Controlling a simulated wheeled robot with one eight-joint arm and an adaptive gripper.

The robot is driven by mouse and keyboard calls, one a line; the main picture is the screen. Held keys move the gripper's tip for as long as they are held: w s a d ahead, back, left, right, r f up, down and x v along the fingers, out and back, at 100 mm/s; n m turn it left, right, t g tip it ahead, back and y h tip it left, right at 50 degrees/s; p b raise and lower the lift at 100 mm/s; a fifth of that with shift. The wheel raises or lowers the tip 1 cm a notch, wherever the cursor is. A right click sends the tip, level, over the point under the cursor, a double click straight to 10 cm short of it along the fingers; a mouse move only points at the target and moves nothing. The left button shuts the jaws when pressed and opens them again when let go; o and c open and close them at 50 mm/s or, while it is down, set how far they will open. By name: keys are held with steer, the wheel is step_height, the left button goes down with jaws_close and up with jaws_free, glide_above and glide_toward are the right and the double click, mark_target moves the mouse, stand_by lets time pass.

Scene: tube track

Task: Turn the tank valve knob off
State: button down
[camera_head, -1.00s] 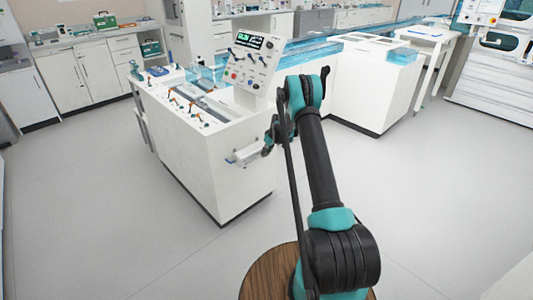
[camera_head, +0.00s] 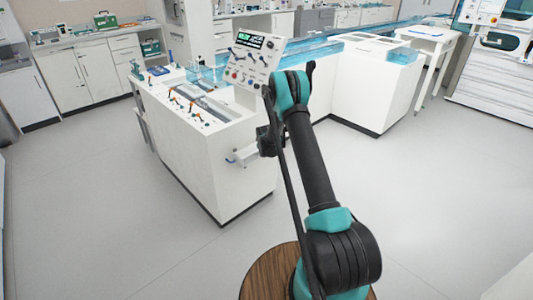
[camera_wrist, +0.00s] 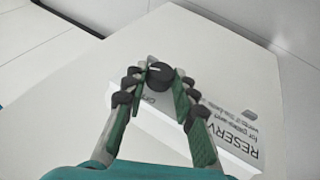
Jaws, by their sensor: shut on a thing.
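The tank valve knob (camera_wrist: 159,73) is round and black, with a short white pointer line on its top. It sits on a white box (camera_wrist: 215,110) with printed text that reads in part "RESERVOIR" and "for gases and". My gripper (camera_wrist: 161,78) has its green and black fingers on either side of the knob and is shut on it. In the head view, my gripper (camera_head: 266,143) is at the white box (camera_head: 243,158) on the end of the white bench. The knob cannot be made out in that view.
The white bench (camera_head: 225,175) carries several small orange-tipped valves and a tilted control panel (camera_head: 253,63). A blue water channel (camera_head: 320,50) runs behind it. The grey floor around the bench is clear. Cabinets line the back wall.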

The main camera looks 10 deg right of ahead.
steer(key=n+t+h, duration=0.1)
steer(key=t+h, duration=0.1)
steer(key=f+n+t+h, duration=0.1)
steer(key=t+h, duration=0.2)
steer(key=a+t+h, duration=0.1)
steer(key=t+h, duration=0.1)
steer(key=shift+s+f+n, duration=0.2)
steer(key=shift+s+n, duration=0.1)
steer(key=shift+n, duration=0.1)
steer(key=shift+t+h, duration=0.3)
steer(key=shift+t, duration=0.1)
stand_by(0.3)
steer(key=c, duration=1.2)
jaws_free()
steer(key=shift+d, duration=0.1)
